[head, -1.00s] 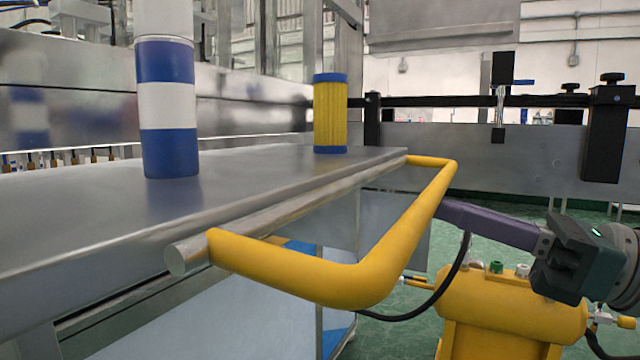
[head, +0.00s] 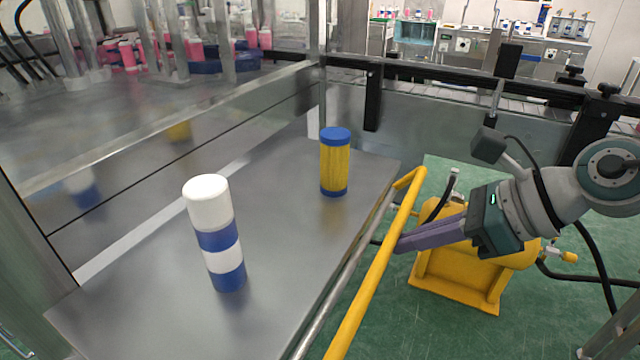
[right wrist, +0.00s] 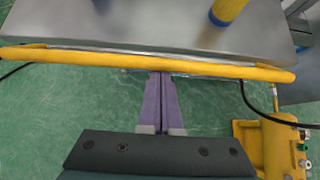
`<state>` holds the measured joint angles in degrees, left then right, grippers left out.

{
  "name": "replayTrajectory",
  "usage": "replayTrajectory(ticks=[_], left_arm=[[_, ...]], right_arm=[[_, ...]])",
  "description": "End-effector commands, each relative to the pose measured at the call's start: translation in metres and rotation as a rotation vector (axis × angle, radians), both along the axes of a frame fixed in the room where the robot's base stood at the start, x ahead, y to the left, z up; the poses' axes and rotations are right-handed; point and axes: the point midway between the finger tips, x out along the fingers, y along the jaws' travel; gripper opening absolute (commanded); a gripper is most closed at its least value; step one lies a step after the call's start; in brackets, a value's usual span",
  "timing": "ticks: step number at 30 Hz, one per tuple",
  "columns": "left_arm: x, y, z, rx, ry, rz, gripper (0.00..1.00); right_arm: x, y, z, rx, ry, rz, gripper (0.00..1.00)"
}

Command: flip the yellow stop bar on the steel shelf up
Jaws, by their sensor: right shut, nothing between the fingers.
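The yellow stop bar (head: 376,275) runs along the outer edge of the steel shelf (head: 285,185), on the side facing my right arm. Its far bent end meets the shelf's round edge rod; its near end is cut off by the frame. In the right wrist view the fingertips (right wrist: 161,74) reach the bar's lower edge; contact cannot be told. My left gripper is out of view.
A white-capped blue and white can (head: 215,235) and a yellow cylinder with blue ends (head: 335,162) stand on the shelf. A yellow machine (head: 455,288) stands on the green floor below my right gripper. A black rail (head: 460,88) runs behind.

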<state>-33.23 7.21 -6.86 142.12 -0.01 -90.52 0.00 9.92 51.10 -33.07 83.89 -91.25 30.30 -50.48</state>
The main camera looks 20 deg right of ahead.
Motion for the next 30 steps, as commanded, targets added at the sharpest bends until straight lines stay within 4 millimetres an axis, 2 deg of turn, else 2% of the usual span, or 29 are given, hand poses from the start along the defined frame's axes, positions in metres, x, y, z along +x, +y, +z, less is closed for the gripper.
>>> replayTrajectory(ticks=[1,6,9,13,30], left_arm=[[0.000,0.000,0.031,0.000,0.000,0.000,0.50],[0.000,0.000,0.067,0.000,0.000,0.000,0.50],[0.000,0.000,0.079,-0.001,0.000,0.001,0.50],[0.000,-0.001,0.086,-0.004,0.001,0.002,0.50],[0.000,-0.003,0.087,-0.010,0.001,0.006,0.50]], right_arm=[[0.005,0.003,0.022,-0.028,0.028,0.001,0.00],[0.012,0.011,0.026,-0.129,0.150,0.001,0.00],[0.017,0.015,0.027,-0.187,0.217,0.001,0.00],[0.021,0.019,0.025,-0.240,0.286,-0.002,0.00],[0.035,0.031,0.028,-0.234,0.281,0.000,0.00]])
